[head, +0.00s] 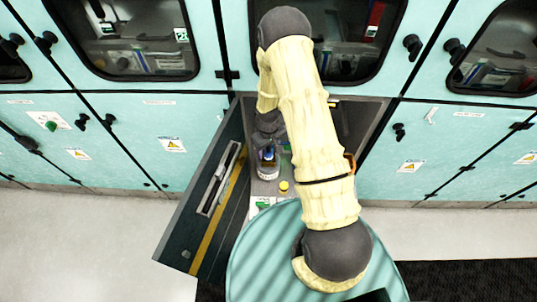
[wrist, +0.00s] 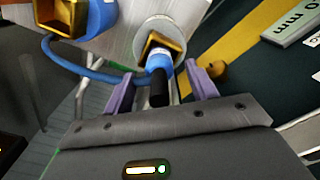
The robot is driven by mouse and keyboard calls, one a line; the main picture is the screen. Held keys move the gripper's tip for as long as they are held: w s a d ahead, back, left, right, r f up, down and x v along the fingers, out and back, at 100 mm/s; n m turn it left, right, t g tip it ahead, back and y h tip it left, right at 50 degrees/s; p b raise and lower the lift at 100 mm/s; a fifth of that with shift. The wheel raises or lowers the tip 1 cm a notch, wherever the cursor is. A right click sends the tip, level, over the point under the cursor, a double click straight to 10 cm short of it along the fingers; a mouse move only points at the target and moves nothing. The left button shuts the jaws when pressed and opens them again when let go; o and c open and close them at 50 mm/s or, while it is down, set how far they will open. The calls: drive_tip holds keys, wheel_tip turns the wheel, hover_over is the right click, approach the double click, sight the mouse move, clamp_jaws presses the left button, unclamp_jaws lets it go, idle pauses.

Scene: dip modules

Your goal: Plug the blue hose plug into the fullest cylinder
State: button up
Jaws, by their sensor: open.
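In the wrist view, the blue hose plug (wrist: 158,62) has a black end that points toward my gripper (wrist: 161,93). The gripper's two purple fingers are open, one on each side of the plug, with gaps visible. The plug sits at a gold square fitting (wrist: 146,47) on a pale round face; I cannot tell how deep it is. A second gold square fitting (wrist: 60,22) with a blue part is at the top left. In the head view, my dark wrist reaches down into the open cabinet, above a pale container (head: 268,171). No cylinder fill levels are readable.
A blue hose (wrist: 88,76) curves left of the plug. A brown knob (wrist: 217,68) lies close to the right finger. The open cabinet door (head: 205,205) stands left of my arm. A yellow round cap (head: 284,186) and a green item (head: 263,205) are near the cabinet's front.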

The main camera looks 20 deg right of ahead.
sight(268, 151)
drive_tip(key=shift+w+f+p, duration=0.1)
drive_tip(key=shift+f+p, duration=0.55)
drive_tip(key=shift+f, duration=1.1)
drive_tip(key=c, duration=1.1)
drive_tip(key=shift+c, duration=0.2)
drive_tip(key=shift+r, duration=0.1)
wheel_tip(268, 151, up, 10)
drive_tip(key=b, duration=0.3)
